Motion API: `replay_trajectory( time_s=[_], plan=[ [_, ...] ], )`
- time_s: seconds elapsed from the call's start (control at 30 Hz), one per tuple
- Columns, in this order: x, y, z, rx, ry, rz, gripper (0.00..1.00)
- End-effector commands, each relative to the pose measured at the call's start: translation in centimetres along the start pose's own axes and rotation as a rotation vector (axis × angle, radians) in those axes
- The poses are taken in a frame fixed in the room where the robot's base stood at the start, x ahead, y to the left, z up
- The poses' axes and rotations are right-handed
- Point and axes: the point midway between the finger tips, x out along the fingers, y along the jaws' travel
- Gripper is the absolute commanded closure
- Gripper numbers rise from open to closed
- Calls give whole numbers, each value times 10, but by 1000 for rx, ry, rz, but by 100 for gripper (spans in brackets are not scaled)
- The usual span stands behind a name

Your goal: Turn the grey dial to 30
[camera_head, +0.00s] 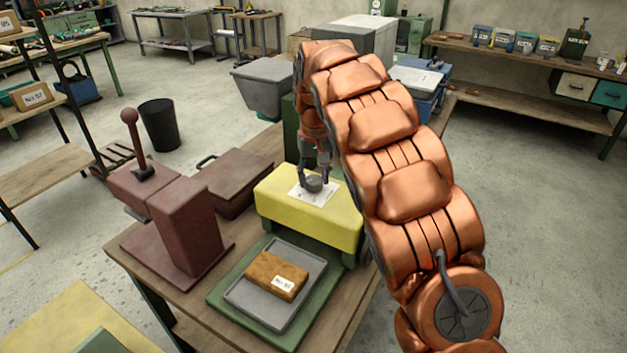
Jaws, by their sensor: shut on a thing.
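The grey dial (313,183) sits on a white scale plate (304,198) on top of the yellow housing (290,212). My gripper (314,180) points down from above, with its fingers closed around the dial. My copper-coloured arm comes in from the lower right and arches over the right side of the table. The numbers on the scale plate are too small to read, so the dial's setting cannot be told. My fingers hide part of the dial.
In front of the housing, a grey tray (247,304) holds a brown labelled block (277,273). A dark red lever machine (187,222) and a brown case (238,186) stand to the left. Grey and green machines stand behind. Bare wooden tabletop (180,288) shows at the front left.

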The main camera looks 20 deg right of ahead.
Motion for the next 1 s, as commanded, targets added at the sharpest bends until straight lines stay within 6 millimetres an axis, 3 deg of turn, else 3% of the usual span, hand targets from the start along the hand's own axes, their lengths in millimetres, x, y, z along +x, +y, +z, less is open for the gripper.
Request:
replay_trajectory(
  time_s=[1.0],
  plan=[
    [0,-1,0,917,1,0,86]
  ],
)
